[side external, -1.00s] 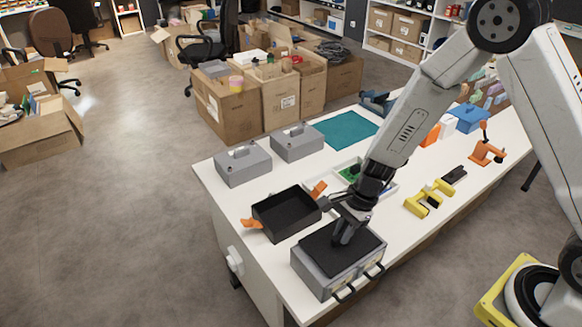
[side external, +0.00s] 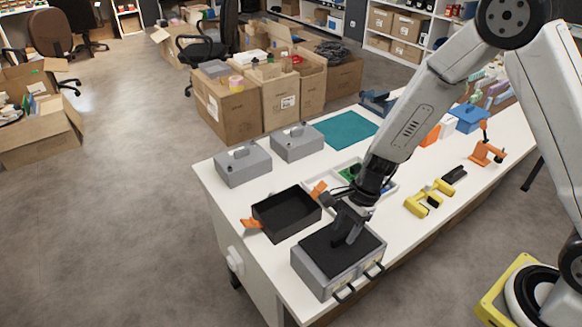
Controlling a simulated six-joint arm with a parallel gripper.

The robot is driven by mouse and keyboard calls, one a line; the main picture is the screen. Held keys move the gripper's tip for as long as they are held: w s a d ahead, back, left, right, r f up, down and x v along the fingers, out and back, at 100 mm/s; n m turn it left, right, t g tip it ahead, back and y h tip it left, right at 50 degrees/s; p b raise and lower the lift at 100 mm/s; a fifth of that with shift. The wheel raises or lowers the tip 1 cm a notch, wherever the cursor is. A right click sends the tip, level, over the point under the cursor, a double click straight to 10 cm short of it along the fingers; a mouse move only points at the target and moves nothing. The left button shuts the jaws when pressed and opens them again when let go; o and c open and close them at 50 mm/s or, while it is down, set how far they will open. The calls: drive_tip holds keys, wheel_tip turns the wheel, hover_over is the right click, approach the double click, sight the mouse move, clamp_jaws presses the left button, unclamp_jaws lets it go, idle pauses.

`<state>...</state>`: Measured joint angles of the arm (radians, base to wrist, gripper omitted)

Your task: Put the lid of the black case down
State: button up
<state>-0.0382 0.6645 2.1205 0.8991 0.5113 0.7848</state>
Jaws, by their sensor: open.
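A black open-topped case or bin (side external: 286,222) with orange end pieces stands on the white table; no raised lid on it can be made out. Right of and in front of it is a grey box (side external: 318,280) with a flat black top (side external: 324,254) and dark handles on its front. My gripper (side external: 340,240) points down over this black top, close to it or touching it; I cannot tell which. It is open, and no object shows clearly between its fingers. My wrist hides part of the area behind.
Two grey lidded boxes (side external: 243,165) (side external: 297,143) and a teal mat (side external: 345,129) lie farther back on the table (side external: 225,200). A tray with green parts (side external: 346,173) is partly behind my arm. A yellow tool (side external: 428,199) and an orange device (side external: 486,150) are at right.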

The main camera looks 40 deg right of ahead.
drive_tip(key=v, duration=1)
drive_tip(key=shift+r, duration=0.4)
drive_tip(key=shift+s+d, duration=0.1)
drive_tip(key=shift+d, duration=0.05)
drive_tip(key=s+d+n+t+h, duration=0.1)
drive_tip(key=s+n, duration=0.3)
drive_tip(key=n, duration=0.5)
drive_tip(key=s+d+r+n+t+h, duration=0.1)
drive_tip(key=s+d+n+h, duration=0.2)
drive_tip(key=n, duration=0.6)
drive_tip(key=shift+s+r+t+h, duration=0.3)
drive_tip(key=shift+s, duration=0.3)
